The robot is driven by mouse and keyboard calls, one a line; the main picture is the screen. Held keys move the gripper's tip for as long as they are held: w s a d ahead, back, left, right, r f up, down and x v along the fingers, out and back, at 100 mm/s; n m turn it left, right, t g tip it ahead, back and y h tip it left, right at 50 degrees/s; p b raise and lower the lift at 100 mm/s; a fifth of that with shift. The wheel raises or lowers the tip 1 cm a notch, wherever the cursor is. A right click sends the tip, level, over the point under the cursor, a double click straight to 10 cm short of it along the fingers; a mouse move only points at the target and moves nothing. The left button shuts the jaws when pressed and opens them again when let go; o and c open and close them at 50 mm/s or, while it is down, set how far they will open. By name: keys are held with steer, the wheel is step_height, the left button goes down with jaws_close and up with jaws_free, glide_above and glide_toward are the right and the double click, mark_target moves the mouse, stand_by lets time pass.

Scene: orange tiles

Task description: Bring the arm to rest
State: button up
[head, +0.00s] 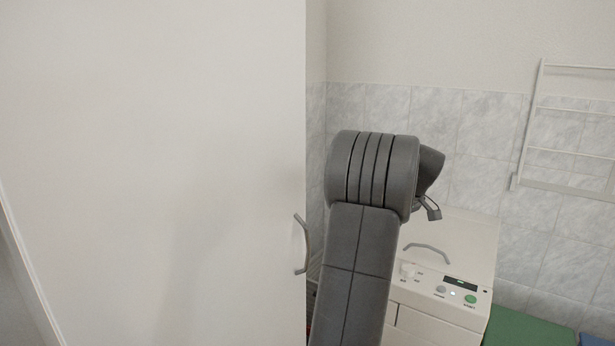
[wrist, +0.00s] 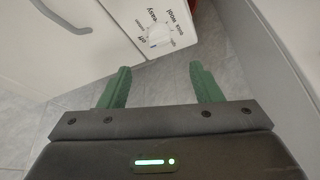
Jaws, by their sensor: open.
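My arm (head: 360,240) rises in the middle of the head view, bent at a thick dark grey joint near the top. My gripper is mostly hidden behind this joint in the head view. In the wrist view my gripper (wrist: 160,86) shows two green fingers spread well apart. Nothing is between them except the grey tiled floor beyond. A white panel with a dial (wrist: 157,36) lies past the fingertips, with no visible contact.
A large white door (head: 150,170) with a grey handle (head: 302,245) fills the left. A white washing machine (head: 448,240) with a lid handle and buttons stands behind my arm. A white rack (head: 570,108) hangs on the tiled wall. A green surface (head: 525,330) is at lower right.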

steer(key=x, duration=1.2)
steer(key=shift+w+f, duration=0.1)
steer(key=shift+f, duration=0.3)
steer(key=shift+a+r+m+h+p, duration=0.15)
steer(key=shift+m+h+p, duration=0.25)
steer(key=shift+m, duration=0.6)
steer(key=m+h, duration=0.1)
steer(key=m, duration=0.2)
steer(key=shift+t, duration=0.3)
steer(key=shift+a+m+h, duration=0.15)
steer(key=shift+m+h, duration=0.85)
steer(key=shift+m, duration=1.5)
steer(key=v, duration=0.9)
steer(key=shift+r, duration=0.3)
steer(key=shift+a, duration=0.15)
